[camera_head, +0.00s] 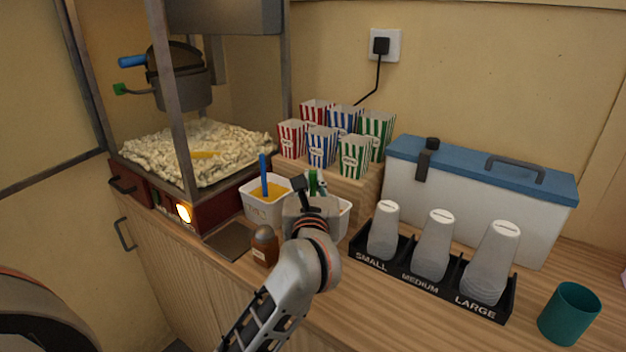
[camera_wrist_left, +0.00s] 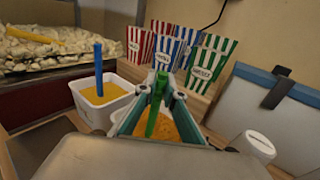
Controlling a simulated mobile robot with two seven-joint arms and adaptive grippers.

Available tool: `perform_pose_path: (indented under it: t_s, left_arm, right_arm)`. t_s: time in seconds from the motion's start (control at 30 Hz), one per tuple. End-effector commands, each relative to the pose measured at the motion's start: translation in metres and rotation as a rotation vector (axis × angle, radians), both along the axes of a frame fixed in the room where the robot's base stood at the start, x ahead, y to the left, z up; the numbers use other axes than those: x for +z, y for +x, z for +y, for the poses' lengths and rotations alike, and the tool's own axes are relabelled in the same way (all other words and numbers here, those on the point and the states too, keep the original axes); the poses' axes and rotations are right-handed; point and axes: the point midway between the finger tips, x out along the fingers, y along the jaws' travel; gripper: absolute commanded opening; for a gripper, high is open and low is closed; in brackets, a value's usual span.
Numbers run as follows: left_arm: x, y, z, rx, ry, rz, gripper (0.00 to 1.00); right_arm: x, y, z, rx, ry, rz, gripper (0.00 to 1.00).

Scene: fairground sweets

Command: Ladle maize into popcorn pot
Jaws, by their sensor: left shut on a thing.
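The dark popcorn pot (camera_head: 184,90), with a blue side handle (camera_head: 132,61), hangs inside the popcorn machine at the upper left. A white tub (camera_head: 262,211) with yellow contents and an upright blue handle (camera_head: 263,172) stands in front of the machine; its blue handle also shows in the left wrist view (camera_wrist_left: 98,68). Beside it, a second white tub (camera_head: 345,217) holds orange-yellow grains (camera_wrist_left: 166,128). My left gripper (camera_head: 314,187) is over this second tub, shut on a green handle (camera_wrist_left: 154,112). The handle's lower end is hidden. My right gripper is not in view.
Popped corn (camera_head: 190,152) fills the machine's floor. A brown bottle (camera_head: 264,247) stands close to my left arm. Striped boxes (camera_head: 320,145) stand behind the tubs. A cup rack (camera_head: 430,283), a cooler (camera_head: 480,200) and a teal cup (camera_head: 568,313) are to the right.

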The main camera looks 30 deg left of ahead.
Motion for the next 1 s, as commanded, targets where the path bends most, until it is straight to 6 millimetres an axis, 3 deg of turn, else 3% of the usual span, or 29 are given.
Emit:
perform_pose_path:
  t_s: [0.33,0.43,0.8,1.0]
  left_arm:
    - [-0.002,0.0,0.0,0.0,0.001,0.0,0.0]
    - [-0.002,0.0,0.0,0.0,0.001,0.0,0.29]
    - [-0.003,-0.001,-0.001,0.0,0.0,0.001,0.29]
    - [-0.003,-0.021,-0.011,-0.002,-0.002,0.002,0.29]
  right_arm:
    - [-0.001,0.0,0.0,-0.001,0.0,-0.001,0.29]
    - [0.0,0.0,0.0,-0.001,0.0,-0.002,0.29]
    - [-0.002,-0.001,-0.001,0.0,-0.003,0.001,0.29]
    - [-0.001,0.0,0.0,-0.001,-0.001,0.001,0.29]
